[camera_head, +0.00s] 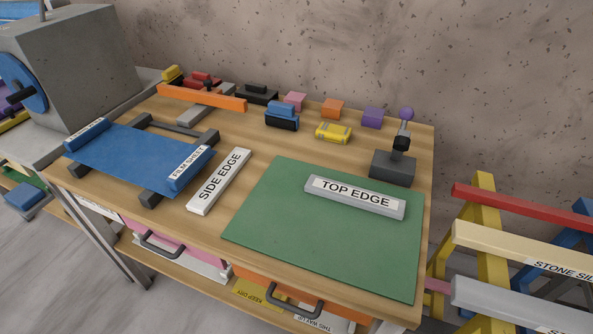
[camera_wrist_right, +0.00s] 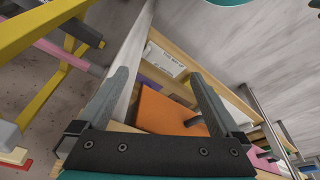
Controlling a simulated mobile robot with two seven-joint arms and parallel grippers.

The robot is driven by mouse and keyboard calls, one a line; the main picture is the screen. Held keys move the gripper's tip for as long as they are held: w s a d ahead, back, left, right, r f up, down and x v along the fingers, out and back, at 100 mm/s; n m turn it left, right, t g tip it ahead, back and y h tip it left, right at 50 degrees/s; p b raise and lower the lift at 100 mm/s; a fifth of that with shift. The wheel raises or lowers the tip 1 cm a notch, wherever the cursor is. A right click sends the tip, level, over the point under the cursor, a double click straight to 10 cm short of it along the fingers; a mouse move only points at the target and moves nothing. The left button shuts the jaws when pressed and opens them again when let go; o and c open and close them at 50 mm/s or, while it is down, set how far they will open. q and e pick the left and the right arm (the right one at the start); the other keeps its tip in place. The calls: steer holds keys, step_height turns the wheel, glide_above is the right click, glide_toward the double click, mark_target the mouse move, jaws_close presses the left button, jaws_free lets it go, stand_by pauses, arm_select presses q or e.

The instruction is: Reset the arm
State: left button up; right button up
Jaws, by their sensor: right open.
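My right gripper (camera_wrist_right: 158,76) shows in the right wrist view. Its two fingers are spread apart with nothing between them. Beyond them are an orange drawer front (camera_wrist_right: 163,112) and the wooden edge of the workbench; I cannot tell the exact distance. Neither gripper nor arm shows in the head view. My left gripper is in no view.
The wooden bench (camera_head: 255,147) carries a green mat (camera_head: 310,240) under a TOP EDGE bar (camera_head: 340,200), a SIDE EDGE bar (camera_head: 219,181), a blue film sheet (camera_head: 130,157) and small blocks. A rack (camera_head: 485,205) stands right. A grey machine (camera_head: 85,65) stands left.

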steer(key=s+f+g, duration=0.1)
steer(key=s+f, duration=0.2)
steer(key=f, duration=0.5)
steer(key=s+f, duration=0.3)
steer(key=f, duration=0.6)
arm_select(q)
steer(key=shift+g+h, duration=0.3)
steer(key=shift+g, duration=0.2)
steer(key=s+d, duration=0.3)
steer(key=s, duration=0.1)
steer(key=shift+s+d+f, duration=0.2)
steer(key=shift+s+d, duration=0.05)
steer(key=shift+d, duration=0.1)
arm_select(e)
steer(key=s+d+f+g, duration=0.1)
steer(key=s+d+f, duration=0.2)
steer(key=s+f, duration=0.5)
steer(key=s, duration=0.4)
steer(key=shift+s, duration=0.15)
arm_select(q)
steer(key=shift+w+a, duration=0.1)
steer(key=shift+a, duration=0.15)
arm_select(e)
steer(key=shift+f, duration=0.1)
